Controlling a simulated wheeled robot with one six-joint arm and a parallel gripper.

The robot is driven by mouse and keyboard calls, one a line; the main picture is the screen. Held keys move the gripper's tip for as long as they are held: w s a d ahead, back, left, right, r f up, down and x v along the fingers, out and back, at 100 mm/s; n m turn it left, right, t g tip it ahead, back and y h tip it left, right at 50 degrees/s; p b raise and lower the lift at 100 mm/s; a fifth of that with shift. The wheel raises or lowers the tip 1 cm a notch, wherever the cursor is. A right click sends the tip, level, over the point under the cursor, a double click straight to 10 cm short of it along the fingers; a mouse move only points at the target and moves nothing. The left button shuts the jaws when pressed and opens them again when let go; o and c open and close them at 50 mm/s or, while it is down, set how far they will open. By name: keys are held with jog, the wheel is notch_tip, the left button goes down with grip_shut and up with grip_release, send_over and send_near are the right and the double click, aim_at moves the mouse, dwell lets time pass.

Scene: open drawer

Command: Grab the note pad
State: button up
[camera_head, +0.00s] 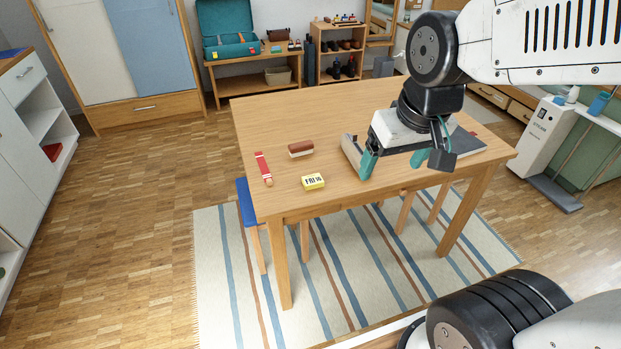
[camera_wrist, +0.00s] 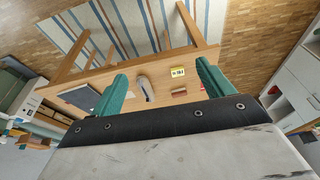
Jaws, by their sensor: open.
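A small yellow pad with dark lettering like "FRI 16" (camera_head: 313,182) lies near the front edge of the wooden table (camera_head: 300,115). It also shows in the wrist view (camera_wrist: 178,72), between the green fingers and beyond them. It looks like the note pad. A flat dark grey book-like item (camera_wrist: 80,96) lies at the table's other end, partly hidden by my arm in the head view. My gripper (camera_head: 394,160) is open and empty above the table, right of the yellow pad and apart from it. Both fingers show in the wrist view (camera_wrist: 162,74).
A long grey item (camera_head: 352,152) lies close to my left-hand finger. A brown-topped block (camera_head: 301,149) and a red stick-like item (camera_head: 263,168) lie further left. A blue stool (camera_head: 247,203) stands at the table's left side. The table's far left is clear.

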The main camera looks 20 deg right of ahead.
jog(key=w+a+f+t, duration=0.1)
jog(key=w+f+t, duration=0.2)
jog(key=w+f, duration=0.55)
jog(key=w+a+f+t, duration=0.2)
jog(key=w+f, duration=0.4)
jog(key=w, duration=0.5)
jog(key=w+f+t, duration=0.3)
jog(key=w+f, duration=0.1)
jog(key=f, duration=0.4)
jog(key=t, duration=0.2)
send_near(313, 181)
jog(key=shift+w, duration=0.75)
jog(key=shift+t, duration=0.3)
jog(key=x, duration=0.4)
jog(key=f+x, duration=0.1)
jog(key=x, duration=0.2)
jog(key=shift+w+d+f, duration=0.1)
jog(key=shift+w+f, duration=0.05)
jog(key=shift+w, duration=0.05)
jog(key=shift+c, duration=0.3)
jog(key=c, duration=1)
